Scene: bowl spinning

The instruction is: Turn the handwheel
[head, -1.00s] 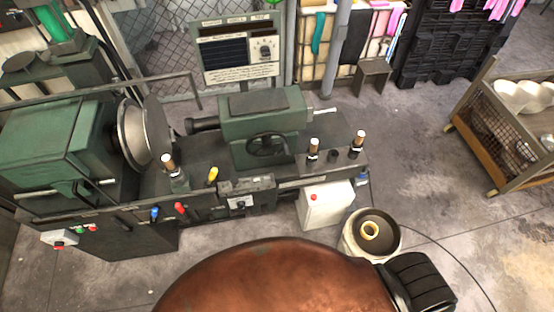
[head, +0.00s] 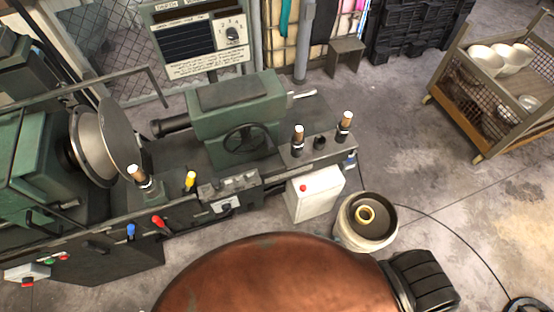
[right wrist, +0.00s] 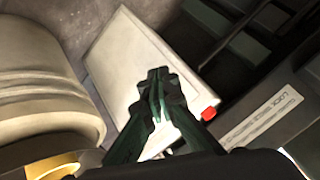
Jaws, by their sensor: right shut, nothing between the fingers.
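The handwheel (head: 247,140) is a dark spoked wheel on the front of the green tailstock (head: 208,120) of the lathe. It is unobstructed in the head view, and no gripper touches it. My right gripper (right wrist: 158,82) shows in the right wrist view, its dark fingers shut and empty. In that picture it lies over the white box with the red button (right wrist: 143,62); I cannot tell whether it touches the box. I cannot make out its fingers in the head view. The handwheel is not recognisable in the right wrist view. My left gripper is not in view.
Upright levers with wooden grips (head: 298,140) stand beside the handwheel. The white box (head: 318,192) and a bucket (head: 366,222) stand in front of the lathe's right end. A cart with white bowls (head: 500,92) is at right. Bare floor lies between.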

